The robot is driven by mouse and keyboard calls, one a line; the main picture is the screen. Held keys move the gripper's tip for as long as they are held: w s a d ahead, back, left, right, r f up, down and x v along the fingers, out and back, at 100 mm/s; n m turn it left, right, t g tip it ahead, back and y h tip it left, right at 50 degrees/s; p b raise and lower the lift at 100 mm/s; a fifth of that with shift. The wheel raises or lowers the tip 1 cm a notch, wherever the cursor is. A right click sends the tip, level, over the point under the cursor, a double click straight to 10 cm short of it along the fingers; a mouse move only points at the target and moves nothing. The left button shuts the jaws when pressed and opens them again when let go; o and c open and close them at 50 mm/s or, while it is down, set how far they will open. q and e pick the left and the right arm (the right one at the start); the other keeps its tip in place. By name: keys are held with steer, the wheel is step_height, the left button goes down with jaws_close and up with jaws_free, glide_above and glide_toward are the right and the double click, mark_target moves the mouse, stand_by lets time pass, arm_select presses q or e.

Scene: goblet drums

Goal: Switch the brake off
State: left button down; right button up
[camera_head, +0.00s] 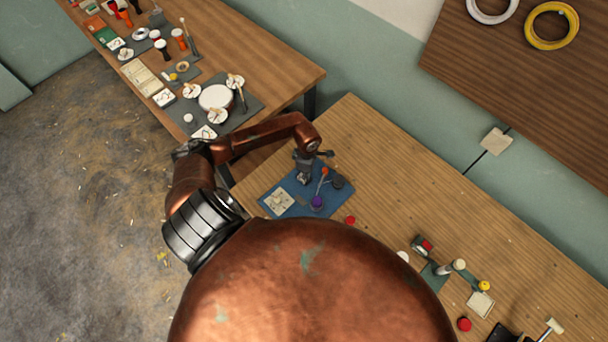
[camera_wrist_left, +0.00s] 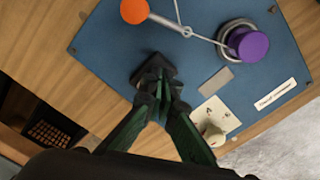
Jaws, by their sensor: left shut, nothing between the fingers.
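A blue board (camera_head: 291,207) lies on the near wooden table; it fills much of the left wrist view (camera_wrist_left: 105,45). It carries a purple knob (camera_wrist_left: 249,45) on a round grey base, an orange ball (camera_wrist_left: 134,11) on a thin metal rod, and a pale plate (camera_wrist_left: 234,119) with a cream knob (camera_wrist_left: 214,135). I cannot tell which part is the brake. My left gripper (camera_wrist_left: 160,88) is shut and empty, its tips over or beside a dark block (camera_wrist_left: 150,68) on the board; contact is unclear. In the head view the left gripper (camera_head: 304,178) is over the board. My right gripper is out of view.
A white label (camera_wrist_left: 276,94) on the board is too blurred to read. Red buttons (camera_head: 464,324) and small devices stand further along the near table (camera_head: 420,190). Another table (camera_head: 262,65) holds drums and tools. The near table's back part is clear.

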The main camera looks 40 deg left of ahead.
arm_select(q)
steer(key=shift+f, duration=0.2)
steer(key=shift+r, duration=0.1)
steer(key=shift+r+p, duration=1.9)
steer(key=shift+r, duration=1.55)
